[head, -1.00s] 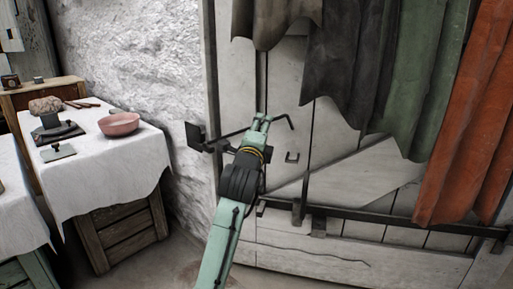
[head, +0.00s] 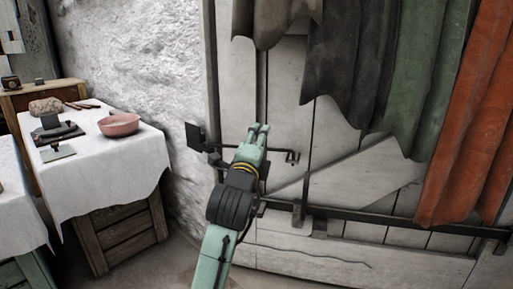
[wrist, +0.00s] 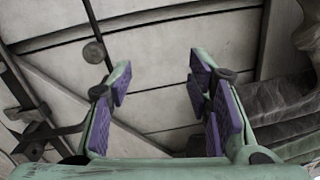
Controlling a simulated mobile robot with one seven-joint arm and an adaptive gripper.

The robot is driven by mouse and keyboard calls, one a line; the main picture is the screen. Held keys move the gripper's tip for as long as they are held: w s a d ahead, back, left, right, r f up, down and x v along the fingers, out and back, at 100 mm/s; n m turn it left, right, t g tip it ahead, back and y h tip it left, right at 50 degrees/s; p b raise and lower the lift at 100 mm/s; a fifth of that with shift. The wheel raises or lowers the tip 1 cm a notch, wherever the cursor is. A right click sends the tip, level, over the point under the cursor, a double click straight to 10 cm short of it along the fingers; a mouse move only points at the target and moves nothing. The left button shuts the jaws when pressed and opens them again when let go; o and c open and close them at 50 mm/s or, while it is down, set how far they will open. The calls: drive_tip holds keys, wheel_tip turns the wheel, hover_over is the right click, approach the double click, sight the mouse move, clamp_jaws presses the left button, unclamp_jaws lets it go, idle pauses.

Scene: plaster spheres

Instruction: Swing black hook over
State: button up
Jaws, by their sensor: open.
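The black hook (head: 281,150) is a thin dark rod on the pale plank door, running nearly level behind my gripper in the head view. Its bent right end is at the small dark staple (head: 292,159); I cannot tell whether it sits inside the staple. My gripper (head: 258,128) is in front of the door, its green fingertips just above the rod. In the wrist view my gripper (wrist: 160,85) has its purple pads wide apart with nothing between them. A thin dark rod shows at the upper left there; I cannot tell whether it is the hook.
A black plate (head: 194,136) sticks out at the door's left edge. A dark bar (head: 380,217) crosses the door low down. Grey, green and orange cloths (head: 470,120) hang at the right. A table with a white cloth (head: 95,180) and a pink bowl (head: 119,125) stands left.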

drive_tip(key=shift+s+f, duration=0.1)
drive_tip(key=shift+s, duration=0.8)
